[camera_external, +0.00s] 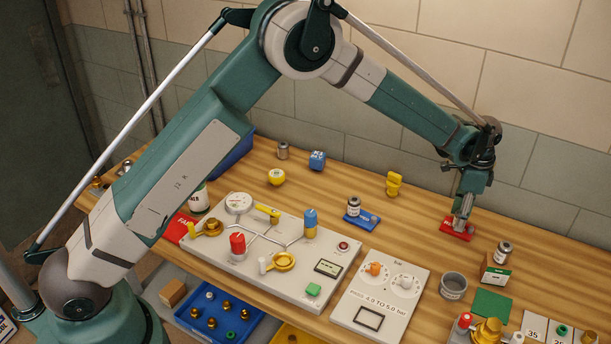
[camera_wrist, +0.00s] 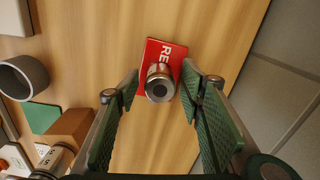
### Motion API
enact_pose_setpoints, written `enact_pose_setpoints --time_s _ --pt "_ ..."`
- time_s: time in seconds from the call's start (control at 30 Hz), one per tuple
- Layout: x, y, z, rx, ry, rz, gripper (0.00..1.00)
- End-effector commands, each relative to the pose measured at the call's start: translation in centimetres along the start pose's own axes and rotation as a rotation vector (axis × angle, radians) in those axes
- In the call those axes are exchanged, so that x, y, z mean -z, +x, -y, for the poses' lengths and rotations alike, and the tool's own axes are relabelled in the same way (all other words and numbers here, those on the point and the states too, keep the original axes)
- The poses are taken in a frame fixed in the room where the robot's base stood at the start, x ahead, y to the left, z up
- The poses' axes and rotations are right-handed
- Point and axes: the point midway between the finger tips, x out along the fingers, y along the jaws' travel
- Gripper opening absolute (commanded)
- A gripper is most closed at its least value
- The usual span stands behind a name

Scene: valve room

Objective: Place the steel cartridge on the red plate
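The steel cartridge (camera_wrist: 160,83) is a short silvery cylinder with a dark ring on its end. In the wrist view it appears to stand on the red plate (camera_wrist: 154,48), over the plate's lower part. White letters "RE" show beside it. My gripper (camera_wrist: 159,82) is open, with its green-padded fingers on either side of the cartridge and visible gaps to it. In the external view my gripper (camera_external: 462,217) points down over the red plate (camera_external: 452,232) near the wall. There the fingers mostly hide the cartridge.
A blue plate (camera_external: 372,222) with another cartridge (camera_external: 354,206) lies to the left. A yellow object (camera_external: 394,184) stands behind. To the right are a box with a cartridge (camera_external: 503,252) on it, a grey cup (camera_external: 453,286) and a green plate (camera_external: 491,303). Bare wood surrounds the red plate.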

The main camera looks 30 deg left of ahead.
Motion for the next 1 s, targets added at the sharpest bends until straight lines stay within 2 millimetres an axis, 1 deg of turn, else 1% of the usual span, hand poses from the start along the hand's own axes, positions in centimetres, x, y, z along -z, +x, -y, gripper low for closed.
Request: enact_pose_setpoints --time_s 0.17,0.27,0.6,0.7,0.83,1.0 --pt "0.0 -1.6 0.0 0.0 0.0 0.0 0.38" --pt "0.0 -2.8 0.0 0.0 0.0 0.0 0.38" --pt "0.0 -8.3 0.0 0.0 0.0 0.0 0.38" --pt "0.0 -9.7 0.0 0.0 0.0 0.0 0.38" --pt "0.0 -11.1 0.0 0.0 0.0 0.0 0.38" --pt "0.0 -11.9 0.0 0.0 0.0 0.0 0.38"
